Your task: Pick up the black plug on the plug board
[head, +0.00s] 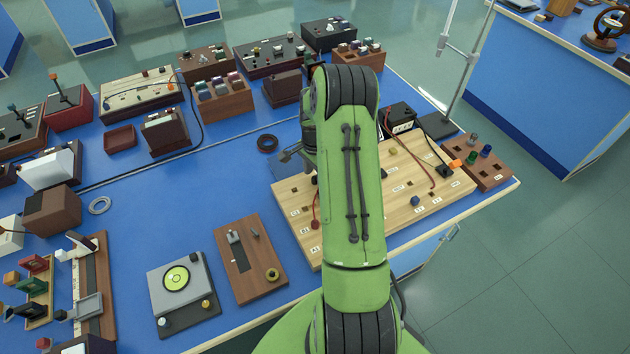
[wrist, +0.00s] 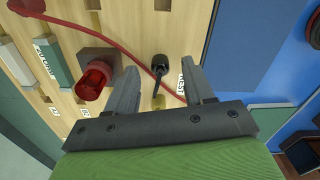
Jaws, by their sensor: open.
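The black plug (wrist: 159,63) stands on the pale wooden plug board (wrist: 139,19) in the wrist view, with a dark lead running down from it. My gripper (wrist: 160,76) is open, its two grey fingers apart on either side of the plug in the picture. The fingers do not appear to touch it. How far the fingertips are above the board is hard to tell. In the head view the plug board (head: 402,208) lies at the right of the blue bench, and my green arm hides its middle part and most of my gripper.
A red round knob or lamp (wrist: 92,80) sits close to my left finger in the wrist view. A red cable (wrist: 110,35) crosses the board near the plug. A brown socket block (head: 490,170) adjoins the board's right end.

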